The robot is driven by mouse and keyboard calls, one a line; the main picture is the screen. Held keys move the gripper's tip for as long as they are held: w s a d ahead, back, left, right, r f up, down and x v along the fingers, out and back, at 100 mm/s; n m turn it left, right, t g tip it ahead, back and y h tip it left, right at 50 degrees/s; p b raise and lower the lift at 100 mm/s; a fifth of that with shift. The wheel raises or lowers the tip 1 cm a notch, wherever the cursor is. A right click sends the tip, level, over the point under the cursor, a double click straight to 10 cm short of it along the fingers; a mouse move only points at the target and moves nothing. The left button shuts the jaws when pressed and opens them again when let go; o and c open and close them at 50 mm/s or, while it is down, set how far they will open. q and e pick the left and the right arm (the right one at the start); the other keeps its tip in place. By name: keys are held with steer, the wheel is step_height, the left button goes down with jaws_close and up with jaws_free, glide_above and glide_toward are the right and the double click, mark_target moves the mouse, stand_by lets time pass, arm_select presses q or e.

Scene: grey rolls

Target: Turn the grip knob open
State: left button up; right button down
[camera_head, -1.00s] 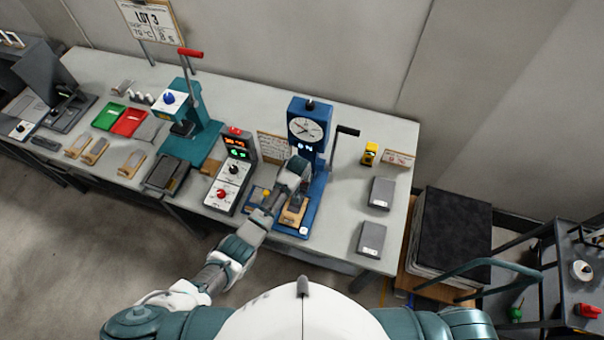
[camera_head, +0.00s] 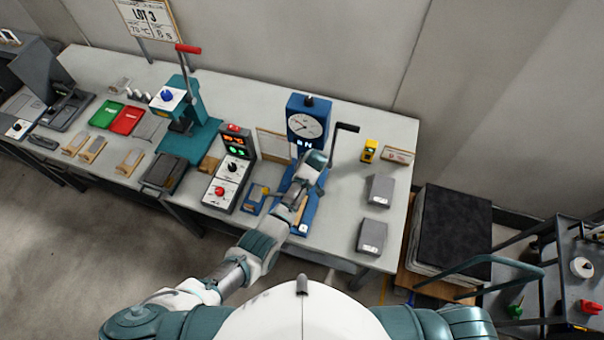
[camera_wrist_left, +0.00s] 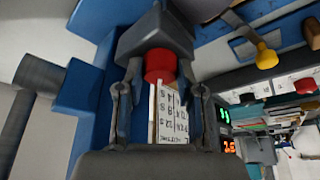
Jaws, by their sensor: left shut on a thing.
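A blue test stand (camera_head: 306,112) with a round dial stands on the bench in the head view. It also fills much of the left wrist view (camera_wrist_left: 82,110). A red grip knob (camera_wrist_left: 160,65) sits under a dark grey block in the left wrist view. My left gripper (camera_wrist_left: 162,82) has one finger on each side of the red knob and is shut on it. In the head view my left gripper (camera_head: 314,160) is in front of the stand, below its dial, and hides the knob. My right gripper is out of view.
A black crank handle (camera_head: 346,128) sticks out at the stand's right. A control box (camera_head: 230,172) with a red knob and lit displays stands to its left. Two grey blocks (camera_head: 372,236) (camera_head: 379,190) lie on the right of the bench (camera_head: 345,215), with clear surface around them.

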arm_select(q)
steer(key=shift+d+r, duration=0.1)
stand_by(0.3)
steer(key=o, duration=1.2)
steer(key=shift+c, duration=0.2)
